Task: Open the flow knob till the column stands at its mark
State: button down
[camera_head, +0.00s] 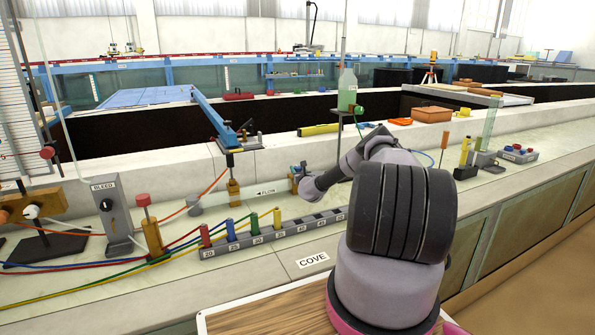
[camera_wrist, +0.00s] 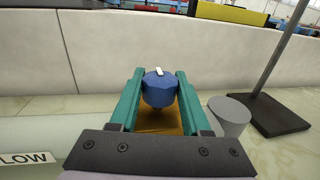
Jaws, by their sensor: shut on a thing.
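The flow knob (camera_wrist: 159,90) is a blue faceted knob with a white pointer line on top, on a brass-coloured body (camera_wrist: 185,122). In the wrist view it sits between the two green fingers of my gripper (camera_wrist: 160,82), which is shut on it. In the head view my gripper (camera_head: 300,172) is at the right end of the FLOW label (camera_head: 268,191), with the knob mostly hidden. A scaled board (camera_head: 14,105) with tubes stands at the far left. I cannot make out a liquid level or its mark.
A grey cylinder (camera_wrist: 230,115) and a dark stand base (camera_wrist: 268,116) are close right of the fingers. A pale wall (camera_wrist: 90,65) runs behind. A numbered hose rack (camera_head: 270,235) and the BLEED post (camera_head: 112,215) lie to the left.

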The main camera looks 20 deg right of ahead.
jog(key=shift+n+y, duration=0.3)
jog(key=n+y, duration=0.3)
jog(key=y, duration=0.2)
jog(key=n+g+y, duration=0.1)
jog(key=n+y, duration=0.1)
jog(key=y, duration=0.1)
jog(key=n+g+y, duration=0.1)
jog(key=n+y, duration=0.1)
jog(key=y, duration=0.1)
jog(key=shift+n+g+y, duration=0.8)
jog(key=shift+n+y, duration=0.1)
jog(key=shift+y, duration=0.2)
jog(key=shift+c, duration=1.9)
grip_release()
jog(key=shift+s, duration=0.1)
